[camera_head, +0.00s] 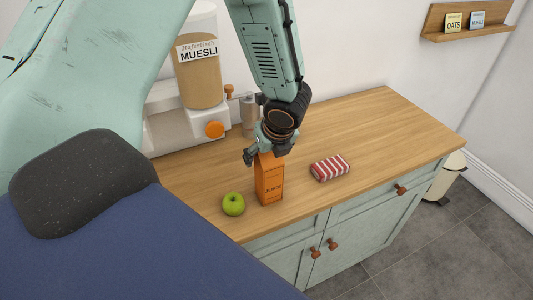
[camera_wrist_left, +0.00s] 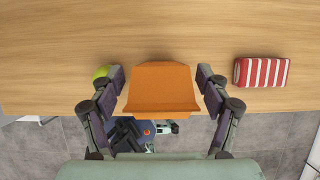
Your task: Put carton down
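An orange juice carton (camera_head: 269,182) stands upright on the wooden counter (camera_head: 372,122), close to its front edge. My left gripper (camera_head: 266,154) is above the carton, pointing down, with its fingers on either side of the top. In the left wrist view the carton (camera_wrist_left: 161,88) lies between the two fingers (camera_wrist_left: 161,78), with a narrow gap showing on each side, so the gripper looks open. The carton's far sides are hidden. My right gripper is in neither view.
A green apple (camera_head: 233,204) sits just left of the carton. A red-and-white striped packet (camera_head: 329,168) lies to its right. A muesli dispenser (camera_head: 199,75) and a grey bottle-like grinder (camera_head: 249,118) stand behind. The counter's right part is clear.

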